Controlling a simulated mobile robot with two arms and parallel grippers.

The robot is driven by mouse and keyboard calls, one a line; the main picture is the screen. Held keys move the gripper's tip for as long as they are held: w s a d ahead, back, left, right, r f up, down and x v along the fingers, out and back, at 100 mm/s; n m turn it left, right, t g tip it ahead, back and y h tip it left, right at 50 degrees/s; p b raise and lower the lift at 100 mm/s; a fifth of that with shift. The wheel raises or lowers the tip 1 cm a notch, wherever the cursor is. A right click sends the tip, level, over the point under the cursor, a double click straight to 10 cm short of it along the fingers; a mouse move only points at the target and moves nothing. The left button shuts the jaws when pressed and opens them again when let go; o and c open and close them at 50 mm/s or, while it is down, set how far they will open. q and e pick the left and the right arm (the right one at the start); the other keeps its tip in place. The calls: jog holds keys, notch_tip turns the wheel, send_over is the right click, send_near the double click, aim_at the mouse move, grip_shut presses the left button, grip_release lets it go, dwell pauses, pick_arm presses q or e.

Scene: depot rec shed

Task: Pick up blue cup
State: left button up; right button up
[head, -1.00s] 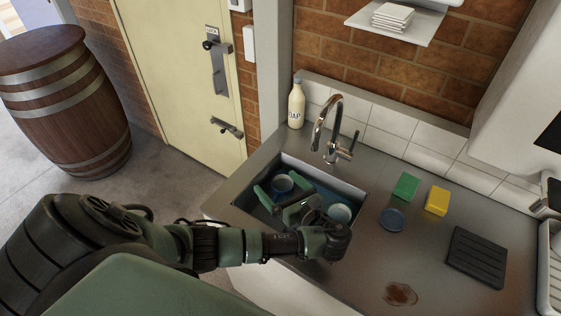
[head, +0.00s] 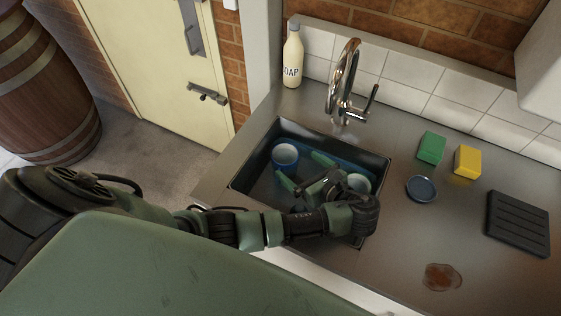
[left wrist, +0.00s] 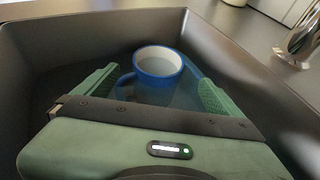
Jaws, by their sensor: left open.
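The blue cup (head: 285,158) stands upright in the left part of the sink basin, with its pale inside showing. In the left wrist view the blue cup (left wrist: 157,78) is ahead, in the gap between the fingers, with its handle toward the left finger. My left gripper (head: 303,171) is open and empty over the basin, just right of and nearer than the cup in the head view. Its green fingers also show in the left wrist view (left wrist: 155,87). I see no finger touching the cup. My right gripper is not in view.
The sink basin (head: 245,172) has walls close around the gripper. Another pale-rimmed cup (head: 358,183) is partly hidden by my wrist. The faucet (head: 342,85) and soap bottle (head: 293,58) stand behind. Sponges (head: 431,147), a blue dish (head: 421,188) and a black rack (head: 518,223) lie right.

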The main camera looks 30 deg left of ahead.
aim_at(278, 150)
pick_arm(q)
jog(key=p+x, duration=0.1)
jog(key=x, duration=0.6)
jog(key=shift+s+a+r, duration=0.1)
jog(key=shift+a, duration=0.15)
jog(key=shift+c, duration=0.7)
jog(key=shift+r, duration=0.15)
jog(key=c, duration=1.7)
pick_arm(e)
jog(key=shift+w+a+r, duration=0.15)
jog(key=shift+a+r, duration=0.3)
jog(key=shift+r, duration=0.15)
